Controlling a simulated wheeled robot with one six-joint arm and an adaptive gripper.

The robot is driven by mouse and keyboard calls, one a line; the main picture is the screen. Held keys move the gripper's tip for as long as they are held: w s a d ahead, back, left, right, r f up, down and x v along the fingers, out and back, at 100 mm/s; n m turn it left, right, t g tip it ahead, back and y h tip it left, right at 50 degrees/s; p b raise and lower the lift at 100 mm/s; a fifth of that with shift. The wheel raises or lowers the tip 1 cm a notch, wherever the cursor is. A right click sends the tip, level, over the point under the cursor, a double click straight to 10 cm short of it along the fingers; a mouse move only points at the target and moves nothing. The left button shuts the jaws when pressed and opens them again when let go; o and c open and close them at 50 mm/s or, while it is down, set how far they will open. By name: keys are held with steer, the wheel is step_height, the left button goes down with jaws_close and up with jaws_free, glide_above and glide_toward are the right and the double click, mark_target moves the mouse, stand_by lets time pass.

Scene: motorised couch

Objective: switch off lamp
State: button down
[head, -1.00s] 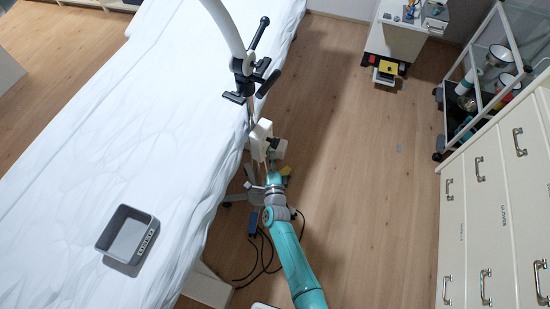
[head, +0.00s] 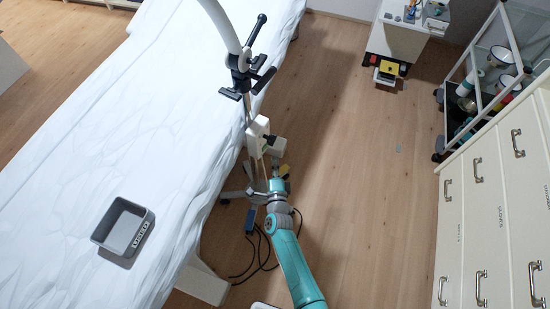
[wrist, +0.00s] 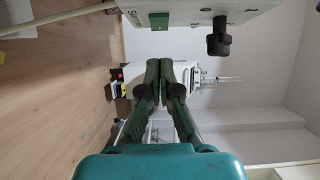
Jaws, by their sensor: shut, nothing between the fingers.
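The lamp has a thick white curved arm (head: 222,25) with black clamps and handles (head: 247,72) on its pole, beside the couch. A white box (head: 257,137) with a dark knob (head: 270,140) sits lower on the pole. The wrist view shows a white box (wrist: 180,16) with partly cut-off lettering along the top, and its black knob (wrist: 219,37) hangs at the upper right. My gripper (wrist: 158,66) is shut and empty, with its fingertips below the box in the picture and left of the knob, apart from it. The lamp's head is out of view.
The white-covered couch (head: 90,110) fills the left, with a grey tray (head: 125,228) on it. Cables (head: 255,255) lie on the floor near the wheeled stand base (head: 240,196). White drawers (head: 490,210) and a trolley (head: 487,80) stand at the right, with clear floor between.

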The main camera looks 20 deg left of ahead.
steer(key=s, duration=0.8)
steer(key=shift+d, duration=0.25)
steer(key=shift+s, duration=0.1)
